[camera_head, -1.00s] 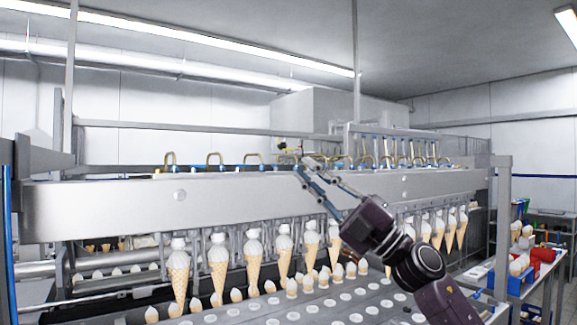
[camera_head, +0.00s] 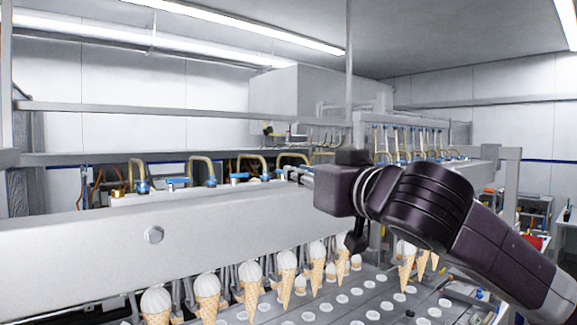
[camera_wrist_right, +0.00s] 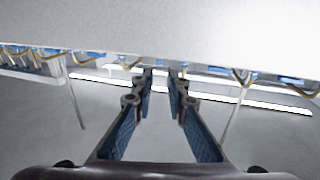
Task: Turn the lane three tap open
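A row of taps with blue handles and curved brass pipes runs along the top of the steel beam (camera_head: 80,235). One blue handle (camera_head: 177,182) sits between the first two pipes at the left, and another blue handle (camera_head: 238,178) is by the third pipe (camera_head: 250,162). I cannot tell which belongs to lane three. My right gripper (camera_head: 290,172) points left at the taps, just right of the third pipe; its dark body hides most of the fingers. In the right wrist view my gripper (camera_wrist_right: 161,78) has its blue-padded fingers apart, nothing visibly held. Contact cannot be told.
White-topped cones (camera_head: 208,290) hang in a row below the beam, over a conveyor plate with round holes (camera_head: 310,316). A horizontal rail (camera_head: 150,107) runs behind the taps. More brass pipes (camera_head: 402,152) stand at the right, beyond my arm.

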